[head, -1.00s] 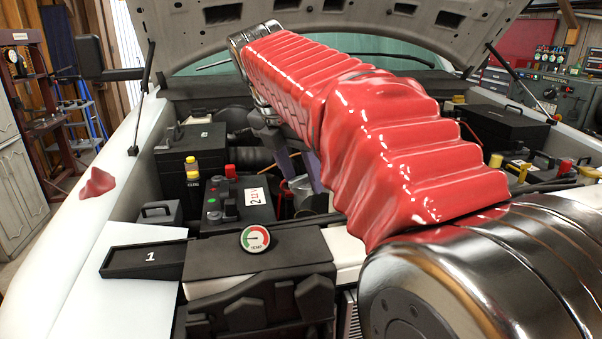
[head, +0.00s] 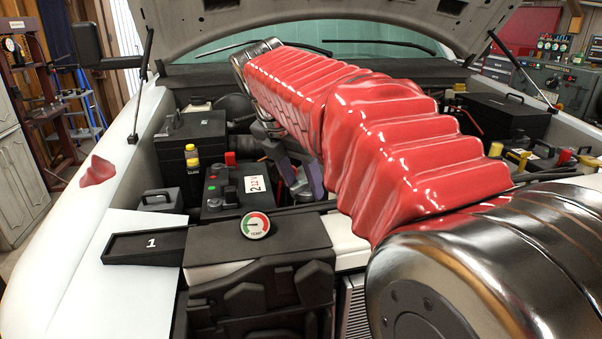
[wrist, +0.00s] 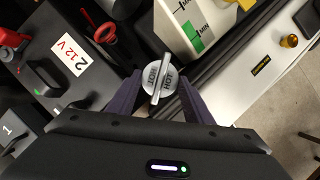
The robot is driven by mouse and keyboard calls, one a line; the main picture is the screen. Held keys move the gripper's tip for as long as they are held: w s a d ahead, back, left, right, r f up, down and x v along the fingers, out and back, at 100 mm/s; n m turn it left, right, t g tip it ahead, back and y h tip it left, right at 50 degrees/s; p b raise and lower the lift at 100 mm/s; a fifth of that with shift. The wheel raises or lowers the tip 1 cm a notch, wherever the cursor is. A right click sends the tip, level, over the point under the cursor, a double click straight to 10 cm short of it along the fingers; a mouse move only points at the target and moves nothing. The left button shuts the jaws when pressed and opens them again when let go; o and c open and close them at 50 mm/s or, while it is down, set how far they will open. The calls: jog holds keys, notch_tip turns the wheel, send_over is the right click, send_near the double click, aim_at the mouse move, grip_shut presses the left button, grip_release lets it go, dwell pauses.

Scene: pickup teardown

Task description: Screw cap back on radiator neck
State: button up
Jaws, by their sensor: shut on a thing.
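In the wrist view a round grey cap (wrist: 160,78) with a raised bar and lettering sits between the purple fingers of my gripper (wrist: 163,84). The fingers are shut on its sides. The radiator neck is hidden beneath the cap, so I cannot tell whether the cap touches it or how it sits. In the head view my gripper (head: 300,178) reaches down into the engine bay, right of the battery, and the cap (head: 300,189) shows only in small part behind the fingers.
The battery (head: 238,190) marked 2 12V stands left of my gripper. A white reservoir with MIN markings (wrist: 207,22) is close by in the wrist view. The raised bonnet (head: 300,18) hangs above.

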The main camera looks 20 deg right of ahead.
aim_at(299, 185)
jog(key=shift+f, duration=0.95)
jog(key=shift+d+f, duration=0.1)
jog(key=shift+f, duration=0.65)
dwell(1.5)
jog(key=o, duration=1.1)
jog(key=shift+r, duration=0.1)
jog(key=v, duration=1.3)
jog(key=shift+s+a+r, duration=0.1)
jog(key=shift+a+r, duration=0.05)
jog(key=shift+a, duration=0.1)
